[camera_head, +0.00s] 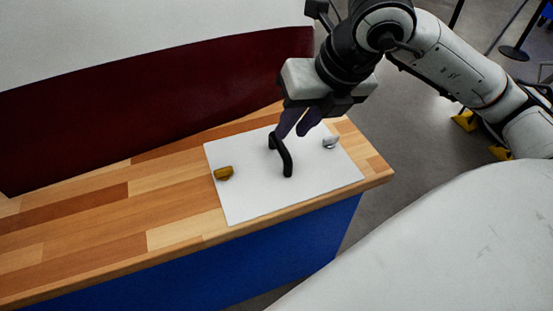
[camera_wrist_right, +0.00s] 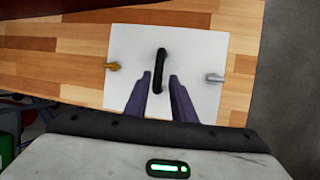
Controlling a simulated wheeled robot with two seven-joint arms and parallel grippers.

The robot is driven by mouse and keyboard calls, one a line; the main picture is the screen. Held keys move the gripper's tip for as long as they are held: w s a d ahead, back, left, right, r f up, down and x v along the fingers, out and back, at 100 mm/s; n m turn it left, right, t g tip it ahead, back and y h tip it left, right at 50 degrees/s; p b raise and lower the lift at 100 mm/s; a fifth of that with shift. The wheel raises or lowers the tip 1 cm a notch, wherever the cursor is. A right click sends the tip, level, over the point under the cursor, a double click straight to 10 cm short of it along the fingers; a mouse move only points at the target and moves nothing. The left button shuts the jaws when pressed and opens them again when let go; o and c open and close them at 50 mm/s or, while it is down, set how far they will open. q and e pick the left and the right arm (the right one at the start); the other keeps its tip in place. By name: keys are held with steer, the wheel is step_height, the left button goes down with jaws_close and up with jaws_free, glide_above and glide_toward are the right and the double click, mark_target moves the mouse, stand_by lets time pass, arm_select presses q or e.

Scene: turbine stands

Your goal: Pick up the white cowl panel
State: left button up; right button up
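The white cowl panel (camera_head: 250,195) lies flat on the wooden bench top in the head view. It also fills the middle of the right wrist view (camera_wrist_right: 195,50). A black handle (camera_head: 285,160) stands up from its middle, with a yellow latch (camera_head: 223,173) on one side and a silver latch (camera_head: 330,142) on the other. My right gripper (camera_head: 297,130) is over the panel near the handle's far end. In the right wrist view its dark fingers (camera_wrist_right: 160,80) are apart, with the handle (camera_wrist_right: 161,65) between and beyond the tips. Nothing is held. My left gripper is not in view.
The wooden bench (camera_head: 110,210) has a blue front (camera_head: 250,260) and clear room left of the panel. A white and dark red curved body (camera_head: 140,110) stands behind it. The bench ends just right of the panel, with grey floor (camera_head: 400,150) beyond.

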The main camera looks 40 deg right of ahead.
mark_target(281, 143)
steer(key=x, duration=0.8)
steer(key=shift+a, duration=0.1)
steer(key=shift+r, duration=0.1)
jaws_close()
